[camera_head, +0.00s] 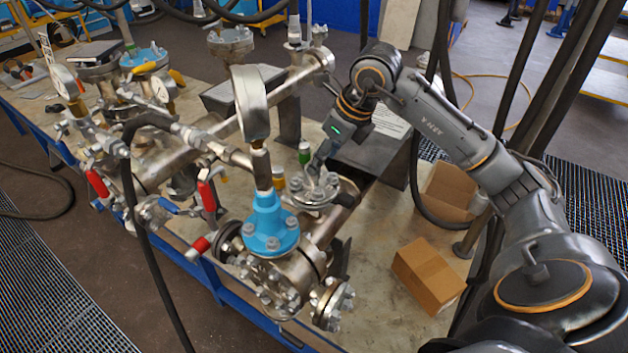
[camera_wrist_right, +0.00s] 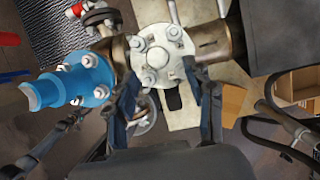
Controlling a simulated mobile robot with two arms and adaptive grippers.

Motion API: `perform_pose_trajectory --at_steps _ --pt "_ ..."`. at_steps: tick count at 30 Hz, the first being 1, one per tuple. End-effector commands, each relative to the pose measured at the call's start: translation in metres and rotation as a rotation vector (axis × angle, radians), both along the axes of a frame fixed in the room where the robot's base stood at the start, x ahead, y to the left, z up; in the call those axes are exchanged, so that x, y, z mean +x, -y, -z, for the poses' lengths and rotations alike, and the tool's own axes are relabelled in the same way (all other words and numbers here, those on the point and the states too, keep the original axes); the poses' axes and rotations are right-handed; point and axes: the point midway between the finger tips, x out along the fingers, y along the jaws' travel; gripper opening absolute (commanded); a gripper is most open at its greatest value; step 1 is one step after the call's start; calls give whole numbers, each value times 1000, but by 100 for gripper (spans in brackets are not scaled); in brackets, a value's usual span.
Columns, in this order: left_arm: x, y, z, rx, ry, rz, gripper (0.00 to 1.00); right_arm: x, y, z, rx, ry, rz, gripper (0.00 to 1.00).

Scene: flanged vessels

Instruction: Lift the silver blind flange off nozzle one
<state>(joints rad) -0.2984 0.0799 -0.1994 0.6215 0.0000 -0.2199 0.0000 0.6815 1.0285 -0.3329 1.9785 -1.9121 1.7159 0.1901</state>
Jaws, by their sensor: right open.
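A round silver blind flange (camera_head: 315,190) with bolts around its rim sits flat on top of a nozzle on the pipe vessel, just right of the blue flange. It also shows in the right wrist view (camera_wrist_right: 162,48), face-on near the top centre. My right gripper (camera_head: 318,168) comes down from above and behind, close over the flange. In the right wrist view its two fingers stand apart, with the tips (camera_wrist_right: 165,88) near the flange's lower edge and nothing held between them. Whether a finger touches the flange cannot be told. My left gripper is not in view.
A blue flanged fitting (camera_head: 270,230) with a tall gauge (camera_head: 250,103) stands close left of the flange. Red-handled valves (camera_head: 207,194) are farther left. A cardboard box (camera_head: 428,275) lies to the right on the workbench. Hoses hang around the bench.

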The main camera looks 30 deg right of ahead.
Motion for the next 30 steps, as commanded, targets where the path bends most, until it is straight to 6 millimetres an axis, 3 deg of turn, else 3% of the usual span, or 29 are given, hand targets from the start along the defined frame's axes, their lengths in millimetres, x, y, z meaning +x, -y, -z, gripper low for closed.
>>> perform_pose_trajectory --at_steps 6,12,19,27,30 --pt "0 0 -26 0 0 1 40 17 -8 19 4 -6 -1 53" --pt "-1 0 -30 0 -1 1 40 24 -10 41 2 -3 -1 53" --pt "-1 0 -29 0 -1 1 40 25 -10 43 0 -1 -1 53" --pt "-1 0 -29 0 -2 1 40 25 -10 43 0 -1 -1 0" --pt "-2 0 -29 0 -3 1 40 26 -10 40 1 7 -1 0"
